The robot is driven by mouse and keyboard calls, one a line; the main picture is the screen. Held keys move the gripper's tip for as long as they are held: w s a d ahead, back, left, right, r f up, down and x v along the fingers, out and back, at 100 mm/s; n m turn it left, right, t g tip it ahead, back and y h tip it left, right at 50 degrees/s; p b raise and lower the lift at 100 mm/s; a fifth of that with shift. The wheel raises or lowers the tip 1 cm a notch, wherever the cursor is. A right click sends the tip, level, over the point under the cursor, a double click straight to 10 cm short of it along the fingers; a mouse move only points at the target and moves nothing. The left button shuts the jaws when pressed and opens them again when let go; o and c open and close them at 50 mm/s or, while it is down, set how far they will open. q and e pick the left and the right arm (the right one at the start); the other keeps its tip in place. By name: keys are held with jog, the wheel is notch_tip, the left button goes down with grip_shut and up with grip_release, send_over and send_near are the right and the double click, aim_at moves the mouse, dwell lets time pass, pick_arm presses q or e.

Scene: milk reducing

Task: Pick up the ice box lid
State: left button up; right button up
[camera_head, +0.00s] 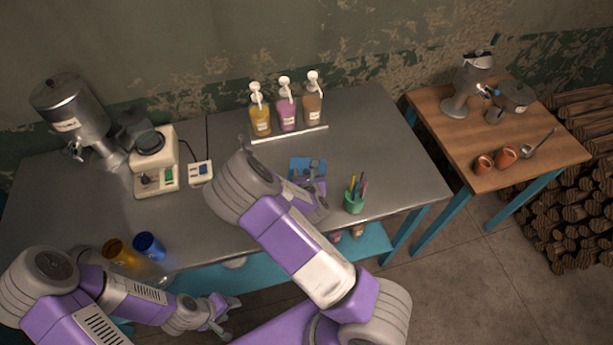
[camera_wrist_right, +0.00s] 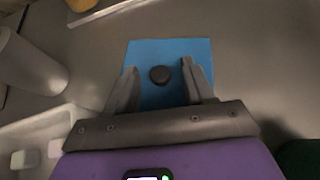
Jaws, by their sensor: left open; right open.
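A flat blue square (camera_wrist_right: 150,52) with a dark round knob (camera_wrist_right: 160,75), apparently the ice box lid, lies on the grey table. In the head view the blue square (camera_head: 299,164) is partly covered by my right gripper (camera_head: 314,172). In the right wrist view, the open fingers of my right gripper (camera_wrist_right: 160,70) stand on either side of the knob, with gaps to it. A pale box (camera_wrist_right: 40,140) with whitish cubes, apparently the ice box, is at lower left there; my arm hides it in the head view. My left gripper (camera_head: 225,318) is open and empty, in front of the table.
A green pen cup (camera_head: 354,200) stands right of the blue square. Pump bottles (camera_head: 286,113) stand on a tray behind it. A scale (camera_head: 200,174) and a grinder (camera_head: 155,165) are to the left. Orange (camera_head: 120,252) and blue (camera_head: 149,246) cups stand near the front left edge.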

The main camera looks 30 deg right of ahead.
jog(key=shift+c, duration=0.2)
grip_shut()
